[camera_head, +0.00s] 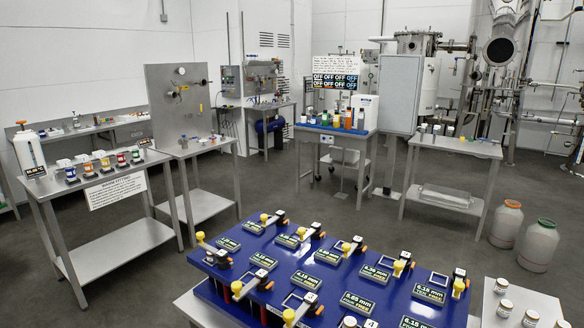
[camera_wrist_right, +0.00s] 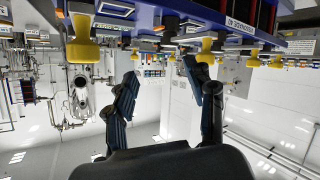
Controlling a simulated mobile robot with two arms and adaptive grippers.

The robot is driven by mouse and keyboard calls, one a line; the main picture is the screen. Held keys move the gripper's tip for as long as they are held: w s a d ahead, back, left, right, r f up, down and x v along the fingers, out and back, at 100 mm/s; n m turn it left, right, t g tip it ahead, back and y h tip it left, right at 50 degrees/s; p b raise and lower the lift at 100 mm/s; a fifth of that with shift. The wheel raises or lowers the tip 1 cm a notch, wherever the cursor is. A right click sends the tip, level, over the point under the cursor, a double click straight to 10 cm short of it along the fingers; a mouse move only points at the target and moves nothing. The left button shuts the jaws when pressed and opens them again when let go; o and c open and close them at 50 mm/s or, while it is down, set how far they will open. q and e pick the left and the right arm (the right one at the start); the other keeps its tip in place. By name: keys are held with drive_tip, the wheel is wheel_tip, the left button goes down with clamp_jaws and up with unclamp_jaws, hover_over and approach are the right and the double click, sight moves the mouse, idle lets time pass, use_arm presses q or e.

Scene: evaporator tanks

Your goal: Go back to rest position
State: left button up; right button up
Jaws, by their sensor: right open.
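My right gripper (camera_wrist_right: 160,92) shows in the right wrist view. Its two dark padded fingers stand wide apart, with nothing between them. The view is upside down: the blue bench with yellow knobs (camera_wrist_right: 83,52) runs along the top edge. The fingers look apart from the bench, though the distance is hard to judge. Neither gripper nor arm shows in the head view, and my left gripper is in no view.
The blue clamp bench (camera_head: 218,272), with several labelled displays and yellow-knobbed clamps, stands close in front. A white side table (camera_head: 540,300) holds small jars. A steel bench (camera_head: 105,179) is at left. Two drums (camera_head: 538,246) stand at right. The middle floor (camera_head: 300,215) is clear.

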drive_tip(key=s+f+m+g+y, duration=0.1)
drive_tip(key=s+f+g, duration=0.45)
drive_tip(key=s, duration=0.45)
drive_tip(key=s+f+g, duration=0.4)
drive_tip(key=s+f, duration=0.2)
drive_tip(key=s, duration=0.3)
wheel_tip(320, 180, down, 28)
drive_tip(key=s+f+g, duration=0.1)
drive_tip(key=s+g, duration=0.1)
drive_tip(key=s, duration=0.1)
drive_tip(key=s+d+f, duration=0.3)
drive_tip(key=s+f, duration=1.1)
drive_tip(key=s, duration=0.2)
drive_tip(key=shift+d+f+g+b, duration=0.15)
drive_tip(key=shift+f+g+b, duration=0.2)
drive_tip(key=shift+b, duration=0.05)
